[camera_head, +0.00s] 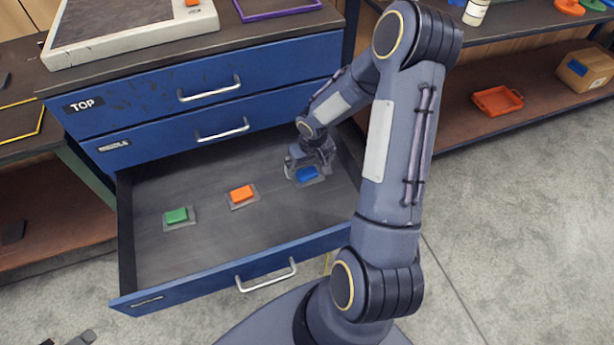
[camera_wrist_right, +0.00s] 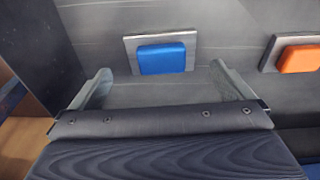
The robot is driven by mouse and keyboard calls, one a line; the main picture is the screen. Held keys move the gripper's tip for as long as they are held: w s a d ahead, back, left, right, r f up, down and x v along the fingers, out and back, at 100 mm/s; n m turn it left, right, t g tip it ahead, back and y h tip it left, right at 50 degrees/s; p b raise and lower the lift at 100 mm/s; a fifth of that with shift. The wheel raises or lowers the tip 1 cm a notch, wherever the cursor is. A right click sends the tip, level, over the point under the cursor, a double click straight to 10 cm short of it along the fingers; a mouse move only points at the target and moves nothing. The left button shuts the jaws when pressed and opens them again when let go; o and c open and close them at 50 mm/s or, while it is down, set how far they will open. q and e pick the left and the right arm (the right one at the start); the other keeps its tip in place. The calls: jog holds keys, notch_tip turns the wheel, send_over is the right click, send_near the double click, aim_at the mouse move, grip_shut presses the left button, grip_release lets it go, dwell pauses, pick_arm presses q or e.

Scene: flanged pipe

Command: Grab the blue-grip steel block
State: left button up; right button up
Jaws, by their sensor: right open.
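The blue-grip steel block (camera_head: 308,174) lies at the right side of the open bottom drawer, a flat grey plate with a blue grip on top. My right gripper (camera_head: 308,160) is over it in the head view and hides part of it. In the right wrist view the blue-grip block (camera_wrist_right: 162,55) lies ahead of the open fingers (camera_wrist_right: 162,85), roughly centred between them. Nothing is between the fingers. My left gripper does not show.
An orange-grip block (camera_head: 242,194) and a green-grip block (camera_head: 177,216) lie farther left in the drawer (camera_head: 262,226). The drawer walls enclose them, and the closed drawers (camera_head: 200,91) rise behind. An orange tray (camera_head: 497,100) sits on a shelf at right.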

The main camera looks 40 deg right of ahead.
aim_at(307, 173)
jog(key=f, duration=0.4)
jog(key=shift+w+f, duration=0.1)
jog(key=shift+w, duration=0.2)
jog(key=shift+c, duration=0.4)
jog(key=c, duration=1.2)
jog(key=shift+o, duration=0.2)
